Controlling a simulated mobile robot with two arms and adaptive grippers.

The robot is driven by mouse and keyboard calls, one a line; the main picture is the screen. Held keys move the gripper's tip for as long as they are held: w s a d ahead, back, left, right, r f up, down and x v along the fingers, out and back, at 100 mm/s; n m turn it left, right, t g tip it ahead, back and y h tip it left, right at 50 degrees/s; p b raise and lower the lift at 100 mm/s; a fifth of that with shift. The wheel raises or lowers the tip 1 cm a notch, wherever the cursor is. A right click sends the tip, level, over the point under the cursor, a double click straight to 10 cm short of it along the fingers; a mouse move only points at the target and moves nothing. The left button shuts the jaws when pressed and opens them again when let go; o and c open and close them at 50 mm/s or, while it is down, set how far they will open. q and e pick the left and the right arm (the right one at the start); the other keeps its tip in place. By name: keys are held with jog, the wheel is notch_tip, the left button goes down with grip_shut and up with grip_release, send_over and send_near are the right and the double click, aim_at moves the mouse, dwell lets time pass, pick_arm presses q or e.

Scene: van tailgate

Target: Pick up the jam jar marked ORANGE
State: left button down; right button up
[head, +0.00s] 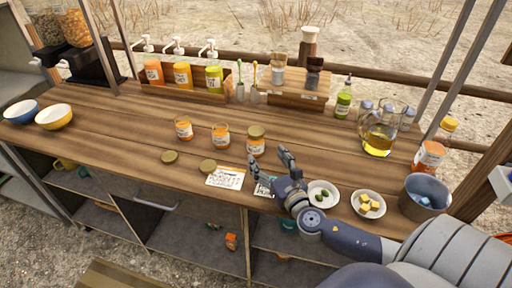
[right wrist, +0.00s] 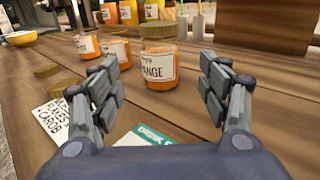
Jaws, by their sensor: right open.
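The jam jar marked ORANGE (head: 256,146) stands upright on the wooden counter with its olive-gold lid on. In the right wrist view the jar (right wrist: 158,68) stands ahead, framed by my fingers, its label partly readable as "ANGE". My right gripper (head: 285,166) is open and empty, to the right of the jar and nearer the counter's front edge. It also shows in the right wrist view (right wrist: 160,85), with a finger on each side and clear space before the jar. My left gripper is not in view.
Two lidless jam jars, one in the middle (head: 221,137) and one further left (head: 184,129), stand left of the ORANGE jar. Two loose lids (head: 170,157) and cards (head: 225,178) lie in front. Bowls of olives (head: 334,198) and yellow cubes (head: 356,207) stand right of my gripper.

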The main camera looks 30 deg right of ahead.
aim_at(260, 146)
jog(key=shift+w+d+r, duration=0.15)
jog(key=shift+w+r, duration=0.05)
jog(key=shift+w, duration=0.4)
jog(key=w, duration=0.2)
jog(key=shift+w+d+r+p, duration=0.1)
jog(key=shift+w+d+p, duration=0.1)
jog(key=shift+w+p, duration=0.1)
jog(key=shift+w+d, duration=0.25)
jog(key=shift+w, duration=1)
jog(key=shift+w+d, duration=0.1)
jog(key=shift+w, duration=0.45)
jog(key=shift+c, duration=0.2)
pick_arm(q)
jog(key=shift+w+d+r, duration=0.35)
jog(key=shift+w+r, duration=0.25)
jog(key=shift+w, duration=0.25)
pick_arm(e)
jog(key=c, duration=1.3)
